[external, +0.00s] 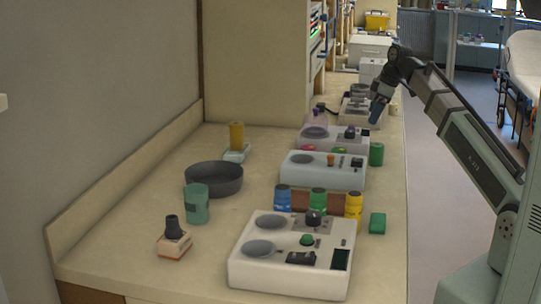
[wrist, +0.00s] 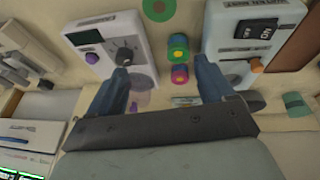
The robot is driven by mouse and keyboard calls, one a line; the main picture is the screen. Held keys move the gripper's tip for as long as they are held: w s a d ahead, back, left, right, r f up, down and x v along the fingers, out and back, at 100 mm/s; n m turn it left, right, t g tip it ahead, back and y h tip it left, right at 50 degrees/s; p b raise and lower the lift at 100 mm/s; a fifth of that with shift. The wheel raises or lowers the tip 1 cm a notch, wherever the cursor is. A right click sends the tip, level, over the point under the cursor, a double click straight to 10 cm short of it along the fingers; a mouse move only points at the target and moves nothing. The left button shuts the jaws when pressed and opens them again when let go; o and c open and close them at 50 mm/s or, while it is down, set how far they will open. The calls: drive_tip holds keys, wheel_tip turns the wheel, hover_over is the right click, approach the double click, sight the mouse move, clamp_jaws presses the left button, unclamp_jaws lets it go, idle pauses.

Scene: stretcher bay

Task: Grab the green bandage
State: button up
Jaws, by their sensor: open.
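My gripper (external: 376,115) is high over the far right part of the counter in the external view. In the wrist view my gripper (wrist: 163,72) has its two blue fingers apart with nothing held between them. A green cylinder (external: 376,154) stands at the counter's right edge, below and nearer than the gripper. A small green block (external: 377,223) lies farther forward on the same edge. I cannot tell for sure which one is the green bandage.
White devices (external: 325,170) with dials stand along the counter (external: 130,258), the nearest one (external: 290,280) at the front. Several capped bottles (external: 318,203) stand behind it. A dark bowl (external: 214,180) and a green translucent cup (external: 196,204) are at left. Floor lies right of the counter.

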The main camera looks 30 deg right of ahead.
sight(379, 145)
drive_tip(key=s+d+f+m+h, duration=0.1)
drive_tip(key=s+f+m, duration=0.15)
drive_tip(key=s, duration=0.25)
drive_tip(key=shift+w+d+f+m+t+h, duration=0.15)
drive_tip(key=shift+w+f+m, duration=0.4)
drive_tip(key=shift+f+m, duration=0.6)
drive_tip(key=shift+w+d+f+m+t+h, duration=0.1)
drive_tip(key=shift+w+f+m, duration=0.65)
drive_tip(key=shift+f, duration=0.75)
drive_tip(key=shift+w+d+f+m+t+h, duration=0.15)
drive_tip(key=shift+w+f+m, duration=0.2)
drive_tip(key=shift+f+m, duration=0.9)
drive_tip(key=shift+a+x, duration=0.2)
drive_tip(key=shift+x, duration=2.45)
drive_tip(key=shift+s, duration=0.15)
drive_tip(key=shift+c, duration=0.2)
drive_tip(key=c, duration=1)
